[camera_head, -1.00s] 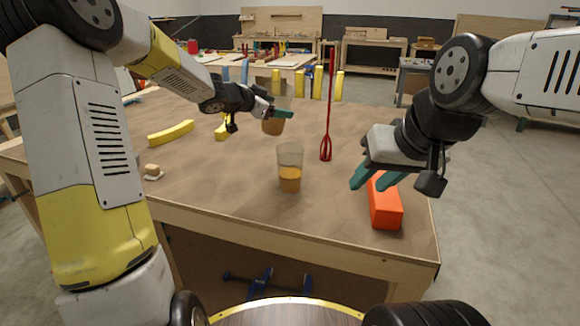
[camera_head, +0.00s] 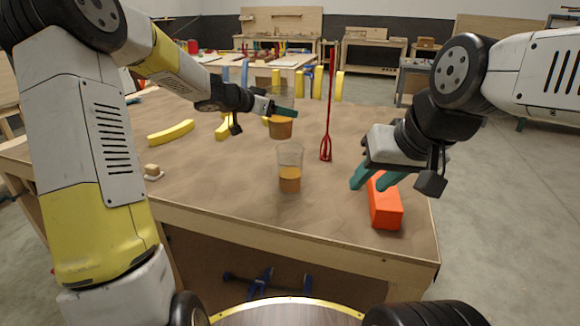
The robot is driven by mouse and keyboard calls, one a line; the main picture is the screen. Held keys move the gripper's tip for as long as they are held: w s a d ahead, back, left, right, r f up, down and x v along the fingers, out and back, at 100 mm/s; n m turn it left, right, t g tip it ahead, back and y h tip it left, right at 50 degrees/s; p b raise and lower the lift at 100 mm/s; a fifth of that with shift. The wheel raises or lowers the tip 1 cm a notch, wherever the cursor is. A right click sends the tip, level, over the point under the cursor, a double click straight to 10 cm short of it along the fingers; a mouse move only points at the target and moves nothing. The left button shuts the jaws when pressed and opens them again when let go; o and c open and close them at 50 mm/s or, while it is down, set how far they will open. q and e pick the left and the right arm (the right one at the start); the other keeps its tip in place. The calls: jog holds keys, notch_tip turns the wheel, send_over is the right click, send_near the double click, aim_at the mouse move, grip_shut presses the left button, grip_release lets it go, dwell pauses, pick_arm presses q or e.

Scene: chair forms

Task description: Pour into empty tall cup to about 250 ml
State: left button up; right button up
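The tall clear cup (camera_head: 289,158) stands upright near the middle of the table, with amber liquid in its lower part. A second clear cup (camera_head: 281,127) holding amber liquid is just behind it, at my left gripper (camera_head: 284,109). The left fingers appear shut on this second cup, which looks roughly upright. I cannot tell whether its base is clear of the table. My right gripper (camera_head: 373,180) is open and empty, its fingers apart over the back end of an orange-red block (camera_head: 385,205).
A red whisk (camera_head: 327,145) stands upright behind and right of the tall cup. Yellow curved pieces (camera_head: 172,133) lie at left, and a small tan block (camera_head: 152,170) sits near the front left. Yellow and blue upright pieces line the back.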

pick_arm(q)
jog(key=shift+r, duration=2.5)
